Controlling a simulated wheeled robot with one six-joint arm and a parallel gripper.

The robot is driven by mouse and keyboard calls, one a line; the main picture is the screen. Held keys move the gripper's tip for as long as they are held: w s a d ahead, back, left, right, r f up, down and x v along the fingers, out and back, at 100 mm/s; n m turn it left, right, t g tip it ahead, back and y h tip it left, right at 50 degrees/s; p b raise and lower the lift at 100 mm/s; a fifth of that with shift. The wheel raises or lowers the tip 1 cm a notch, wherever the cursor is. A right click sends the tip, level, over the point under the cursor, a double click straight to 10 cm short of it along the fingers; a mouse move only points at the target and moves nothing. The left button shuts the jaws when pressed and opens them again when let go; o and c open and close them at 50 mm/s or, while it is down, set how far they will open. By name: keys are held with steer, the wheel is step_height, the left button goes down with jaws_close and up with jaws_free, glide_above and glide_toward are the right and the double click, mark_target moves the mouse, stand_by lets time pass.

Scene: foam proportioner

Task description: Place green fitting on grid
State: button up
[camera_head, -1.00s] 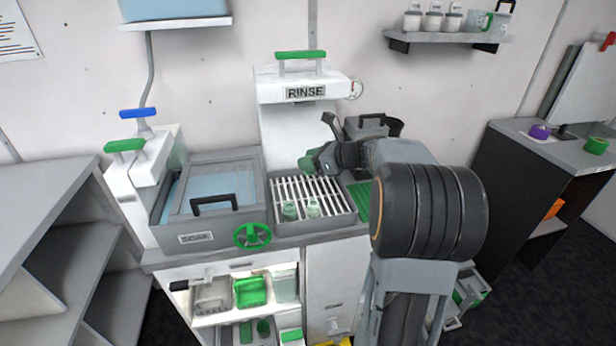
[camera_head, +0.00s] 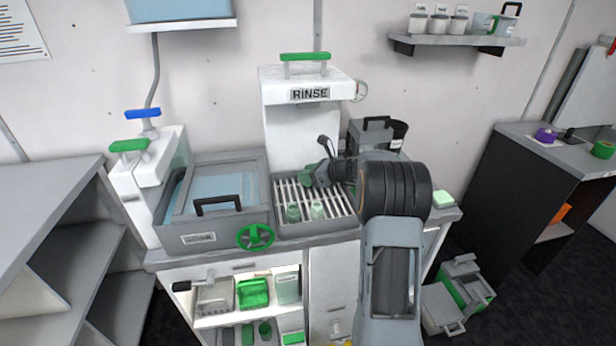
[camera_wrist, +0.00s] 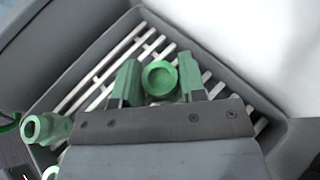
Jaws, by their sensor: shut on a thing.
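The grid (camera_head: 340,203) is a set of white slats in a grey tray under the RINSE unit; its slats also show in the wrist view (camera_wrist: 103,77). My gripper (camera_head: 308,178) is low over the back part of the grid. In the wrist view, my gripper (camera_wrist: 160,82) has its two green fingers on either side of a round, hollow green fitting (camera_wrist: 160,77) and is shut on it. I cannot tell whether this fitting touches the slats. Two other pale green fittings (camera_head: 293,212) (camera_head: 317,209) stand on the front of the grid, apart from my gripper.
The grey SOAK tank (camera_head: 215,232) with a black handle and a green wheel (camera_head: 254,237) stands left of the grid. The tray's grey rim surrounds the slats. A dark grey container (camera_head: 370,137) stands behind my arm. The right part of the grid has bare slats.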

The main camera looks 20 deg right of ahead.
steer(key=shift+f, duration=0.35)
steer(key=shift+f, duration=0.15)
steer(key=o, duration=1)
steer(key=shift+o, duration=0.2)
steer(key=shift+s+d+r, duration=0.1)
steer(key=shift+d+r, duration=0.05)
steer(key=shift+r, duration=0.1)
steer(key=v, duration=1.1)
steer(key=shift+s+d, duration=0.15)
steer(key=shift+s, duration=0.15)
